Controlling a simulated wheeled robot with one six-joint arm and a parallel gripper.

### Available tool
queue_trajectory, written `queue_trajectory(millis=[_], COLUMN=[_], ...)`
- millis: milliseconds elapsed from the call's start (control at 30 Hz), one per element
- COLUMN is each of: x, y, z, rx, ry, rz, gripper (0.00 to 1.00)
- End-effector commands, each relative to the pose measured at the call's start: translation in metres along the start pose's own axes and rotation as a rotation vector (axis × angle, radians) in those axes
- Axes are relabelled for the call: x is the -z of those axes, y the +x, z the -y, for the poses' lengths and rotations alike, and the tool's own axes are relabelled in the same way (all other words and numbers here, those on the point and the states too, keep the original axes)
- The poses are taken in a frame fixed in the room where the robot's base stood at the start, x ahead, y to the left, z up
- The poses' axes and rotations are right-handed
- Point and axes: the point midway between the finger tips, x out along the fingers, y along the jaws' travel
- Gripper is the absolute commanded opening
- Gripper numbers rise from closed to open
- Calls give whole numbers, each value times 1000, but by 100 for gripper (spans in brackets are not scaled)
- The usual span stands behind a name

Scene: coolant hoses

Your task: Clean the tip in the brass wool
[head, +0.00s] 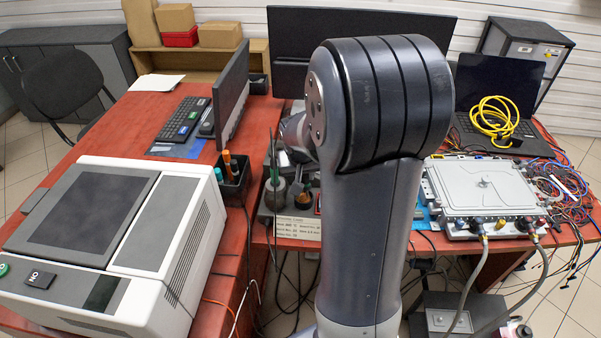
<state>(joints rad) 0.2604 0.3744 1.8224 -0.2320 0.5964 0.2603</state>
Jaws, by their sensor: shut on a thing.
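My arm fills the middle of the head view and hides its own end. Only a grey piece of my wrist shows at its left edge, and my gripper's fingers and whatever is between them are hidden behind the arm. Left of the arm is a small work spot with a round grey holder (275,196) and a thin dark green stick (273,160) standing up from it. Beside it is a dark cup with a brownish-orange filling (302,188), which looks like the brass wool. No tip can be made out.
A large white and grey machine (150,230) stands at the front left. A black pen cup (233,180) and a monitor (231,95) stand near the red desk's edge. At right are a metal-lidded box (480,190), hoses, loose cables and a yellow cable coil (495,118).

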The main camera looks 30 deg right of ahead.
Motion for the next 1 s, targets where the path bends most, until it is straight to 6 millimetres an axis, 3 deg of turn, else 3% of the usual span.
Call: queue_trajectory(millis=[367,1000], x=[1,22], y=[-4,-57], z=[-1,-6], rx=[0,0], ry=[-1,-1], rz=[-1,-1], gripper=[0,0])
